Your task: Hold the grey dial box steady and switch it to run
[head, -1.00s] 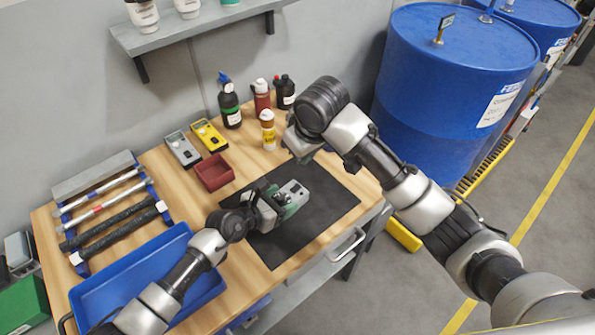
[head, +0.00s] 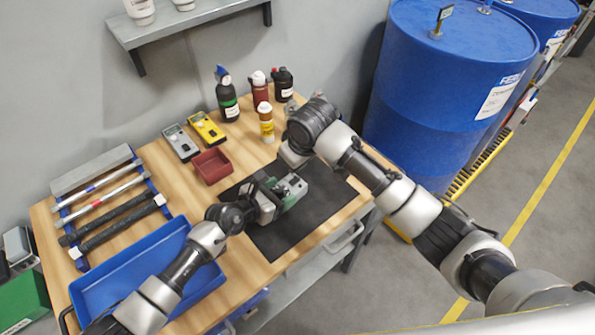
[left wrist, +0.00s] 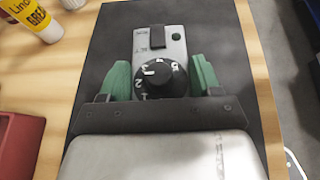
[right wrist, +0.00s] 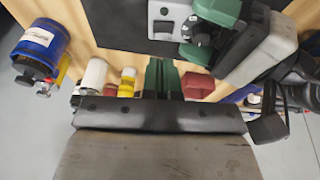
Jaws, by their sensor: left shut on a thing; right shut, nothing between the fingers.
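The grey dial box (head: 293,187) lies on the black mat (head: 322,210). The left wrist view shows its grey face (left wrist: 174,47), a black numbered dial (left wrist: 160,79) and a black switch (left wrist: 157,37) beyond the dial. My left gripper (head: 274,197) is shut on the box, its green fingers (left wrist: 161,80) on either side at the dial end. My right gripper (head: 288,160) is above and beyond the box, apart from it. Its green fingers (right wrist: 163,78) are shut and empty. The box (right wrist: 168,14) also shows in the right wrist view, partly cut off by the frame edge.
A red tray (head: 212,167), grey meter (head: 181,143), yellow meter (head: 207,130) and several bottles stand behind the mat. A yellow-labelled bottle (head: 266,124) is near my right gripper. A blue tray (head: 95,290) is at left front. Blue drums (head: 440,90) stand right of the bench.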

